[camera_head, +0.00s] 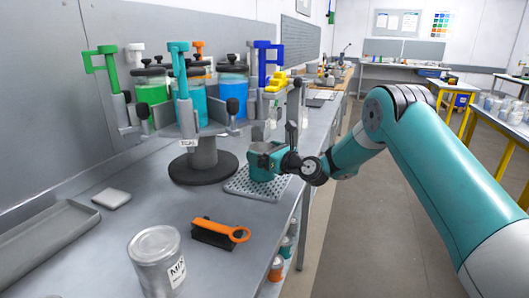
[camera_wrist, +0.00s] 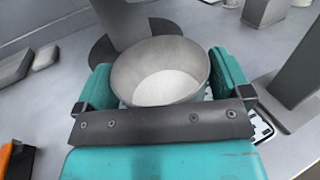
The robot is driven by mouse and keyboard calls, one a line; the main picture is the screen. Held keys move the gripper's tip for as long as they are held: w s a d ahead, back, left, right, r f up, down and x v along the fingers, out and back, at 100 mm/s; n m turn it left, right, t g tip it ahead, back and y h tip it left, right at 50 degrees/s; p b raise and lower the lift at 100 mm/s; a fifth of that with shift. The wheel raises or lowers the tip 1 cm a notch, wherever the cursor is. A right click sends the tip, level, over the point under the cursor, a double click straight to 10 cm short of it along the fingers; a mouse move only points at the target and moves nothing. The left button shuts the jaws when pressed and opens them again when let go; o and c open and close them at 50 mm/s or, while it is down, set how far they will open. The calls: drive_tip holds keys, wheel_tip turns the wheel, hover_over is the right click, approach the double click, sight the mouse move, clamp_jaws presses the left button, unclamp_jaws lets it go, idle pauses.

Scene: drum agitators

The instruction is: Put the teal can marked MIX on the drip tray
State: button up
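A can with an open top and pale inside (camera_wrist: 165,88) sits between my gripper's two teal fingers in the wrist view. In the head view it shows as a teal shape (camera_head: 262,172) at my gripper (camera_head: 272,159), over the perforated drip tray (camera_head: 240,186). The fingers touch its two sides. No marking on it can be read, and its outer wall is mostly hidden. Its base looks to be on or just above the tray; I cannot tell which. A strip of the tray (camera_wrist: 264,129) shows beside the right finger in the wrist view.
A bare metal can labelled MIX (camera_head: 157,262) stands at the bench front. An orange-handled black brush (camera_head: 215,233) lies to its right. The agitator stand (camera_head: 203,163), with coloured jars and clamps, rises behind the tray. A grey shallow tray (camera_head: 45,238) lies at left.

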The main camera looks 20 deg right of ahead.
drive_tip(key=shift+r, duration=0.1)
drive_tip(key=b+v, duration=0.3)
drive_tip(key=v, duration=0.8)
drive_tip(key=s+a+r+n+g+y, duration=0.1)
drive_tip(key=s+a+r+n+g, duration=0.25)
drive_tip(key=s+a+n, duration=0.45)
drive_tip(key=s+a+r+n+g+y, duration=0.1)
drive_tip(key=s+a+r+n+g, duration=0.1)
drive_tip(key=s+a+n+g, duration=0.6)
drive_tip(key=s+d+n+g+h, duration=0.2)
drive_tip(key=s+n+h, duration=0.1)
drive_tip(key=s+n, duration=0.7)
drive_tip(key=s+d+n+g+h, duration=0.1)
drive_tip(key=s+d+n+h, duration=0.2)
drive_tip(key=s+n, duration=0.7)
drive_tip(key=s+h, duration=0.1)
drive_tip(key=s, duration=0.3)
drive_tip(key=shift+d+f+n+g, duration=0.25)
drive_tip(key=shift+f+n+g, duration=0.05)
drive_tip(key=shift+n+g, duration=0.1)
